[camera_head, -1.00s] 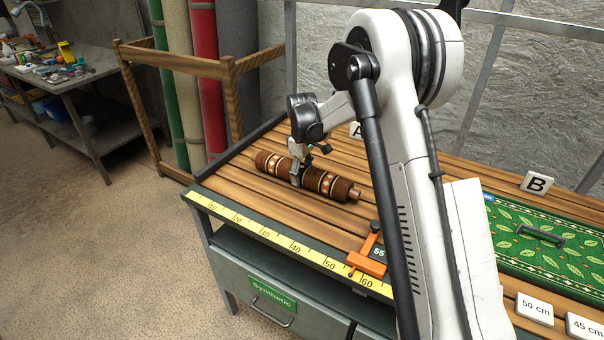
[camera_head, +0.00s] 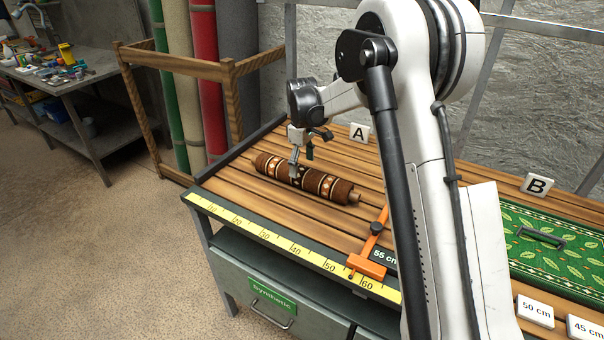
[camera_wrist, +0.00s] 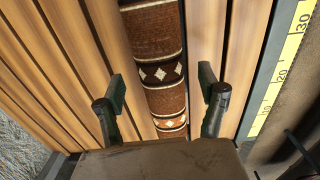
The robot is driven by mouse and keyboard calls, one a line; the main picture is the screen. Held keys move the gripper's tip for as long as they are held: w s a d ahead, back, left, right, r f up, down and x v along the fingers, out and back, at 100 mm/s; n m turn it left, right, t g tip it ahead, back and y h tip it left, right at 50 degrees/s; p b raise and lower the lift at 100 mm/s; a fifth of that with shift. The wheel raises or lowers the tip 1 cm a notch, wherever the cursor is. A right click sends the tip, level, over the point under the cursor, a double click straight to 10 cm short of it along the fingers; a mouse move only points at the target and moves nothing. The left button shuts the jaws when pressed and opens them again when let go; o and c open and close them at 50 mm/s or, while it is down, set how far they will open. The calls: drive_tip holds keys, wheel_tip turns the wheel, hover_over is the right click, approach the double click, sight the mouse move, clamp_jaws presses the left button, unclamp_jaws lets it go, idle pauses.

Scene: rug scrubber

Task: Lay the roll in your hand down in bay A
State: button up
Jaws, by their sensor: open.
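The brown patterned roll (camera_head: 328,185) lies on the slatted wooden top in the bay by the white A sign (camera_head: 359,133). In the wrist view the roll (camera_wrist: 155,45) runs lengthwise between my two fingers, with a gap on each side. My gripper (camera_head: 302,165) is open just above the roll, and it also shows open in the wrist view (camera_wrist: 165,92). The roll's lower part in the wrist view is hidden by my gripper's body.
A yellow ruler (camera_head: 280,245) runs along the front edge. An orange stop (camera_head: 368,264) stands right of the roll, by a 55 cm label. A green leaf-patterned rug (camera_head: 560,258) lies by the B sign (camera_head: 537,185). A wooden rack (camera_head: 180,65) stands behind left.

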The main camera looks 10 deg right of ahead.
sight(302, 169)
wheel_tip(302, 169, up, 7)
drive_tip(key=shift+r, duration=0.1)
drive_tip(key=s+r+m+t, duration=0.2)
drive_tip(key=s+r, duration=0.4)
drive_tip(key=s, duration=0.4)
drive_tip(key=s+r+m+t, duration=0.2)
drive_tip(key=s+r, duration=0.5)
drive_tip(key=s, duration=0.4)
drive_tip(key=s+f+m+t, duration=0.1)
drive_tip(key=s+f+m, duration=0.1)
drive_tip(key=s, duration=0.7)
drive_tip(key=s+f+m+t, duration=0.2)
drive_tip(key=s+f+m, duration=0.1)
drive_tip(key=s, duration=0.7)
drive_tip(key=shift+s, duration=0.2)
